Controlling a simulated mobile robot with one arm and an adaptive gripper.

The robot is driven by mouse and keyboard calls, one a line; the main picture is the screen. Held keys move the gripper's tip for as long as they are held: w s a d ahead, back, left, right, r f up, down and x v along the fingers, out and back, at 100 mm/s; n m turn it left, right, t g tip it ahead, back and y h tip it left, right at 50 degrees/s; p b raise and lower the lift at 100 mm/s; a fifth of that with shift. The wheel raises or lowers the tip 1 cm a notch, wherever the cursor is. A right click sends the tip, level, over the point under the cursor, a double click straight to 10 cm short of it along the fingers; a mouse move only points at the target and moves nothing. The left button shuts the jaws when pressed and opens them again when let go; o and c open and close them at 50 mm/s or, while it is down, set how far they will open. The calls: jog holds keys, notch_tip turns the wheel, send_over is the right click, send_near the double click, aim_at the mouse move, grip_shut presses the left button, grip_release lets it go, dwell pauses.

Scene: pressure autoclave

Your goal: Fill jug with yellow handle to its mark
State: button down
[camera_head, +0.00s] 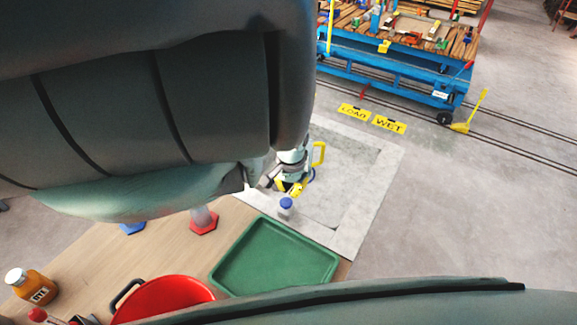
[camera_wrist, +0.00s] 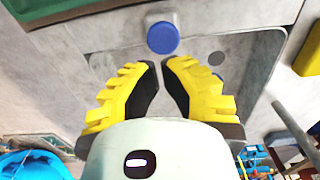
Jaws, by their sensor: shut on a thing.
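My gripper (camera_head: 290,187) has yellow fingers drawn close together, over the pale mat. In the wrist view the fingertips (camera_wrist: 164,65) meet just beside the blue cap of a small clear bottle (camera_wrist: 163,37). The same bottle (camera_head: 286,204) shows right below the fingertips in the head view. My gripper is shut on this bottle, though the contact itself is hard to see. A yellow loop like a handle (camera_head: 319,153) shows just right of my gripper. My wrist hides what it belongs to, so I cannot tell whether it is the jug.
A green tray (camera_head: 225,279), a red tub (camera_head: 165,292) and an orange DYE bottle (camera_head: 35,287) stand on the wooden table. A clear cylinder with a red base (camera_head: 203,222) is near its far edge. A blue cart (camera_head: 400,75) stands beyond. Floor to the right is clear.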

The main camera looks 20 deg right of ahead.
aim_at(289, 198)
notch_tip(289, 198, up, 9)
jog(key=shift+w+a+f+p, duration=0.15)
jog(key=shift+w+p, duration=0.05)
jog(key=shift+p, duration=0.2)
jog(key=c, duration=1.7)
grip_release()
jog(key=shift+r, duration=0.25)
grip_shut()
jog(key=shift+s+a+r, duration=0.1)
jog(key=shift+s+r, duration=0.3)
jog(key=shift+r, duration=0.3)
jog(key=shift+f, duration=0.15)
